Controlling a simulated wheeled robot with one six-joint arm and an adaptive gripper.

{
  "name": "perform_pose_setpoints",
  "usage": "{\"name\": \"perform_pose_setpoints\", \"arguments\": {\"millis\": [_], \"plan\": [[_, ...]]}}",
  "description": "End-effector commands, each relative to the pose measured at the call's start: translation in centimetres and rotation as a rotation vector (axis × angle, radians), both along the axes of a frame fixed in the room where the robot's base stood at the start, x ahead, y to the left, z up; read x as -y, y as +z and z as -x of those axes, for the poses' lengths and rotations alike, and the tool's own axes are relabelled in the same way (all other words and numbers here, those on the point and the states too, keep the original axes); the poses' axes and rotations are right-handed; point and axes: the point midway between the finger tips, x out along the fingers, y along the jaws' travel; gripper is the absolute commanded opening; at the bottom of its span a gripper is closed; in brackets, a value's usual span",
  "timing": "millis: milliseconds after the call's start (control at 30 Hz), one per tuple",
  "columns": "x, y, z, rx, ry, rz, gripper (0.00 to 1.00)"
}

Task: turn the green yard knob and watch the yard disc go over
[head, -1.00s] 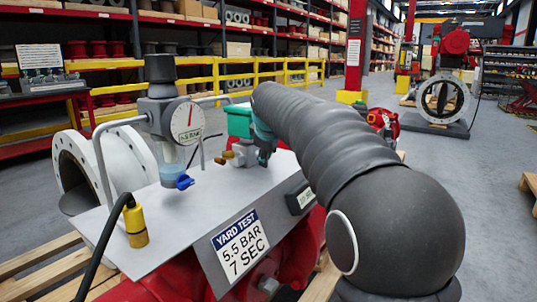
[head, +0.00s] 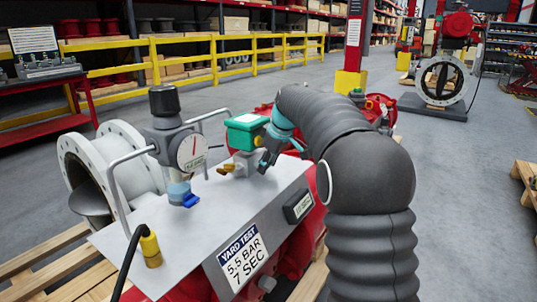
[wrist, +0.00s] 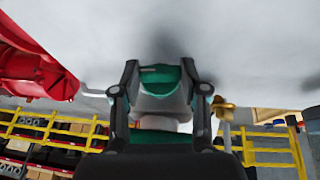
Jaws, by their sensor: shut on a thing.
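A green block (head: 246,130) sits on a grey valve body with brass fittings (head: 230,169), on the sloping grey panel (head: 205,225). My gripper (head: 265,160) reaches the right side of that body in the head view. In the wrist view my gripper (wrist: 161,85) is closed around a green-topped grey part (wrist: 166,97), presumably the green knob. Its exact grip is partly hidden by the fingers. A dark disc (head: 90,204) lies low in the near flanged pipe, and another dark disc (head: 441,84) stands in the far flange. I cannot tell which is the yard disc.
A sign (head: 243,257) reads "YARD TEST 5.5 BAR 7 SEC". Yellow railing (head: 215,62) runs behind. Open floor lies to the right.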

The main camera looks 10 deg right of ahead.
Motion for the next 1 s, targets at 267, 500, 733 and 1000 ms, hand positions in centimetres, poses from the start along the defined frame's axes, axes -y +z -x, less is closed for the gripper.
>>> {"name": "perform_pose_setpoints", "arguments": {"millis": [267, 500, 733, 1000], "plan": [[0.16, -0.04, -0.15, -0.068, 0.0, -0.068, 0.09], [0.15, -0.02, -0.14, -0.084, 0.0, -0.085, 0.09], [0.15, -0.02, -0.13, -0.084, -0.001, -0.085, 0.09], [0.14, -0.02, -0.13, -0.083, -0.001, -0.084, 0.54]]}}
